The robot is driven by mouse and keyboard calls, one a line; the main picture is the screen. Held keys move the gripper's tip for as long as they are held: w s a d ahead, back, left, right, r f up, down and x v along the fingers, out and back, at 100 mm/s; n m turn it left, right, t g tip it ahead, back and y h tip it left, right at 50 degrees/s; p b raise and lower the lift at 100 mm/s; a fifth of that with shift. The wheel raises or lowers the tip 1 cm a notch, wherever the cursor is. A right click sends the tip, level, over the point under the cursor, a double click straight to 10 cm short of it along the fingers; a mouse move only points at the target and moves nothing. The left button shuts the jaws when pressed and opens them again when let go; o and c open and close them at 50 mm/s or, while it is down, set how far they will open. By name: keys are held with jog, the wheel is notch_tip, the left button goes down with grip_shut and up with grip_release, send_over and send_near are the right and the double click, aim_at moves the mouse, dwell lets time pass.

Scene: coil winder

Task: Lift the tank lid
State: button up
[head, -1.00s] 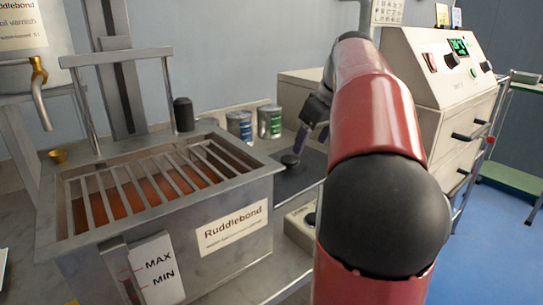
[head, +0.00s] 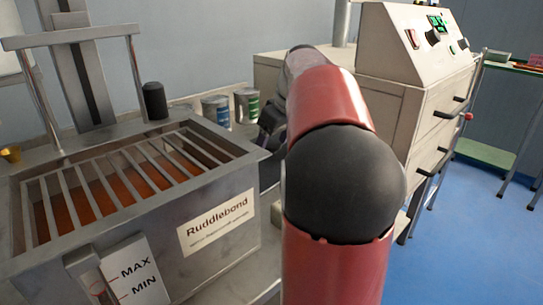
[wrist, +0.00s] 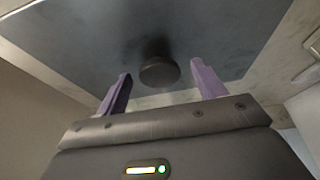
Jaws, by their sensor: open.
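The tank (head: 215,235) is an open grey metal box labelled Ruddlebond, with bars (head: 120,175) across its top over orange-brown liquid. A flat dark grey plate with a round black knob (wrist: 158,72), apparently the lid, fills much of the wrist view; a dark sliver of it shows right of the tank in the head view (head: 268,172). My gripper (wrist: 161,69) is open, its two purple fingers on either side of the knob in the picture. Whether the knob lies fully between the fingers I cannot tell. In the head view my arm hides most of the gripper and plate.
Two cans (head: 216,110) and (head: 246,106) stand behind the plate. A metal frame with a crossbar (head: 70,37) rises over the tank, beside a black cylinder (head: 154,100). A beige control cabinet (head: 415,90) stands right of my arm. Blue floor (head: 450,235) is open at right.

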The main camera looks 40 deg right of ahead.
aim_at(273, 144)
jog(key=shift+c, duration=0.4)
jog(key=c, duration=1.3)
jog(key=shift+r, duration=0.15)
notch_tip(273, 144, up, 20)
jog(key=p, duration=0.3)
